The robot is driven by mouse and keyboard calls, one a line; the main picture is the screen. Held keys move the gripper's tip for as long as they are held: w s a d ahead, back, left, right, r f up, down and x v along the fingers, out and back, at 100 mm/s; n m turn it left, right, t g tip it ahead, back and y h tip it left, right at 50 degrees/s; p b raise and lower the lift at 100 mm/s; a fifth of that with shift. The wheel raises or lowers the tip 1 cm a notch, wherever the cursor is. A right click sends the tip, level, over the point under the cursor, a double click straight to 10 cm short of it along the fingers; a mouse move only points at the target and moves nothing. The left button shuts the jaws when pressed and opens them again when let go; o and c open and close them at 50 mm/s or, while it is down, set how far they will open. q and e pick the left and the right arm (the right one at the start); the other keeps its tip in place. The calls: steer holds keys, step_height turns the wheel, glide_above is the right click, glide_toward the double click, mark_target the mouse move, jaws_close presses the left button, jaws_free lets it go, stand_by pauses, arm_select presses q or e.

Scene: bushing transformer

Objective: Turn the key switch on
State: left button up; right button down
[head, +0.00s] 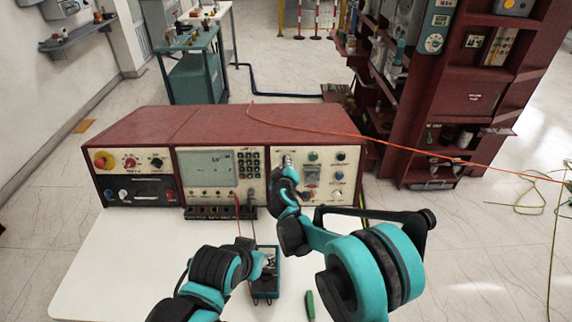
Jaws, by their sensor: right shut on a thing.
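A red test console (190,122) stands on the white table, with cream control panels along its front. The key switch (287,159) appears to be the small metal part at the upper left of the right-hand panel, largely covered by my gripper. My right gripper (289,173) is at that panel, shut on what looks like the key switch; its fingertips are small and partly hidden by my own wrist. Whether the key is turned cannot be seen. My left gripper (268,258) is low over the table, over a small dark handheld meter (265,292); its fingers are too unclear to judge.
The white table (120,255) is clear on its left side. A green-handled tool (310,305) lies near the meter. Thin red and dark leads hang from the console's middle panel. A red shelving unit (470,90) stands behind right, with an orange cable crossing before it.

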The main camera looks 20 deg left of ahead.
steer(key=m+y+b, duration=0.1)
steer(key=m, duration=1.5)
steer(key=shift+m, duration=0.3)
stand_by(0.4)
steer(key=c, duration=1.7)
jaws_free()
steer(key=v, duration=1.2)
steer(key=shift+d, duration=0.2)
